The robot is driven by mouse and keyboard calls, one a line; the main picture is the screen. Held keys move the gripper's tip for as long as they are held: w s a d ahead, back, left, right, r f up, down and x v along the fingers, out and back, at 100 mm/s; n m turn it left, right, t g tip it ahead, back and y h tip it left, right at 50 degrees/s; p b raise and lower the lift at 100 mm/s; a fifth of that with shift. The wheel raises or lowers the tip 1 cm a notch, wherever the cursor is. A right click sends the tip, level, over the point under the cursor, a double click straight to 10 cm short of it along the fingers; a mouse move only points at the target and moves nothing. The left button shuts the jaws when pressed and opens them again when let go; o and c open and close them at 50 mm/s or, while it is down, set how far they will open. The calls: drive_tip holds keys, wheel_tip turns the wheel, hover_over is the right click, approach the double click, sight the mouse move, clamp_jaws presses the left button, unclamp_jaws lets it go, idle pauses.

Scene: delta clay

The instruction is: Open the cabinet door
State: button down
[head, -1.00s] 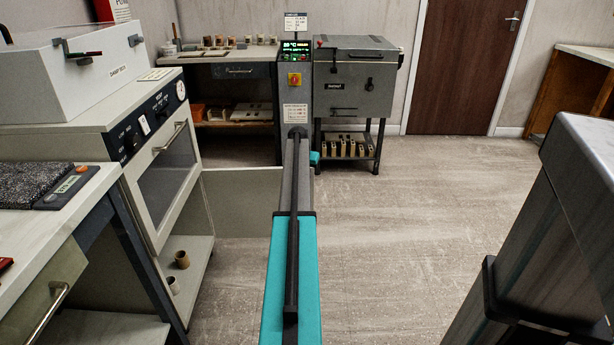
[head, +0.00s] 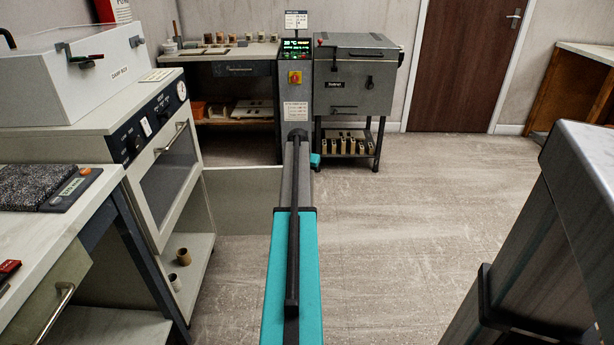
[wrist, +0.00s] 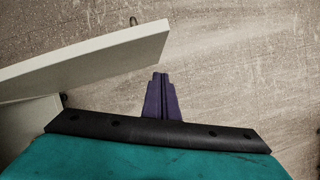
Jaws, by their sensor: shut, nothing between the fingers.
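The cabinet (head: 205,255) under the oven, at the left in the head view, is open, with cups on its shelf. Its pale door (head: 243,200) stands swung out to the right, and my arm covers its right end. In the wrist view the door (wrist: 95,67) slants from the left edge to upper middle. A small handle (wrist: 133,20) shows past its far side. My gripper (wrist: 160,76) has purple fingers shut together with nothing between them. It is on the near side of the door, opposite the handle, just right of and below its free end, apparently apart from it. The head view hides my gripper.
A counter with a drawer (head: 52,300) stands at the near left. The oven front (head: 165,165) is above the open cabinet. A grey machine on a stand (head: 355,85) and a control post (head: 295,95) are at the back. The floor (head: 430,230) to the right is clear.

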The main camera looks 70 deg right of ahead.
drive_tip(key=s+p+v, duration=0.1)
drive_tip(key=v, duration=0.7)
drive_tip(key=shift+r+p, duration=0.2)
drive_tip(key=shift+p, duration=0.1)
drive_tip(key=shift+s+d, duration=0.1)
